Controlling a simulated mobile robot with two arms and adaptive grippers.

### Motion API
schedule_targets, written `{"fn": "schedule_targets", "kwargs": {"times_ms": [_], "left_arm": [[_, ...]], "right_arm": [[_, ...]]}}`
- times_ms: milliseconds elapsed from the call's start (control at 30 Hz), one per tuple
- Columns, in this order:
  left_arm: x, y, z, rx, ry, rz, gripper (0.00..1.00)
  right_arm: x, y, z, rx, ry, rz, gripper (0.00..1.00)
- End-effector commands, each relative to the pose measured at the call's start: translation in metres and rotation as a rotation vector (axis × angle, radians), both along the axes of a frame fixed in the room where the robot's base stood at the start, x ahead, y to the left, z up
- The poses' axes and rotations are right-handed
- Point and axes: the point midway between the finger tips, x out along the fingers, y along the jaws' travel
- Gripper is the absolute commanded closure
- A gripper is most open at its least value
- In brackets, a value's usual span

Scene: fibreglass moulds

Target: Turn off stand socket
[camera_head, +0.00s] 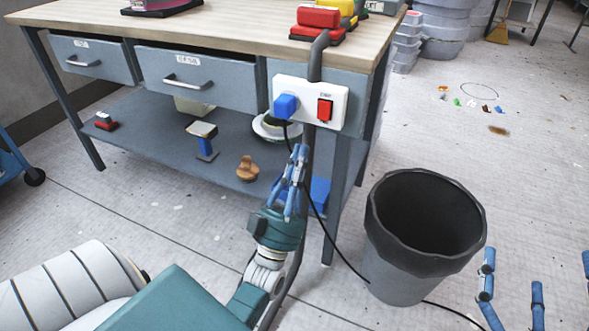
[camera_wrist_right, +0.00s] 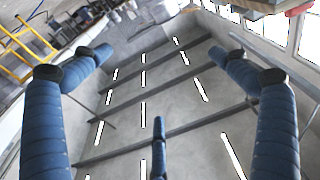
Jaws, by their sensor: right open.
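The stand socket (camera_head: 310,101) is a white box on the front right of the workbench. A blue plug (camera_head: 285,105) sits in its left side, and a red switch (camera_head: 325,109) is on its right side. I cannot tell the switch's position. My left gripper (camera_head: 298,152) points up just below the socket, with its blue fingertips apart from the switch. Its fingers look close together, seen nearly side-on, and nothing shows in them. My right gripper (camera_head: 536,267) is at the lower right, open and empty; its spread fingers also show in the right wrist view (camera_wrist_right: 160,75).
The workbench (camera_head: 218,33) has drawers and a lower shelf with tools. A black cable (camera_head: 318,210) hangs from the plug past my left gripper. A grey bin (camera_head: 400,278) stands right of the bench. Floor beyond the bin is mostly clear.

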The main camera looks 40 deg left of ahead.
Motion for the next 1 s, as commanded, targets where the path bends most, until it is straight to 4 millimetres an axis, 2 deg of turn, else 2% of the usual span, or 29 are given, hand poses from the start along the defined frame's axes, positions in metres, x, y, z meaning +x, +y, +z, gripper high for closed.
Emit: {"fn": "schedule_targets", "kwargs": {"times_ms": [100,267,867,967,1000], "left_arm": [[-0.013,-0.003,-0.011,-0.001,0.004,0.0,1.0],[-0.022,-0.005,-0.018,0.0,0.001,0.0,1.0],[-0.023,-0.006,-0.018,0.0,0.0,0.0,1.0],[-0.023,-0.006,-0.012,0.0,0.0,0.0,1.0],[-0.023,-0.006,-0.007,0.0,-0.001,0.0,1.0]], "right_arm": [[0.001,-0.001,-0.006,-0.007,0.027,-0.002,0.03],[0.001,-0.001,-0.01,-0.011,0.043,-0.002,0.03],[0.001,-0.001,-0.011,-0.012,0.046,-0.003,0.03],[0.003,-0.002,-0.023,-0.027,0.098,-0.005,0.03],[0.005,-0.003,-0.034,-0.039,0.145,-0.008,0.03]]}}
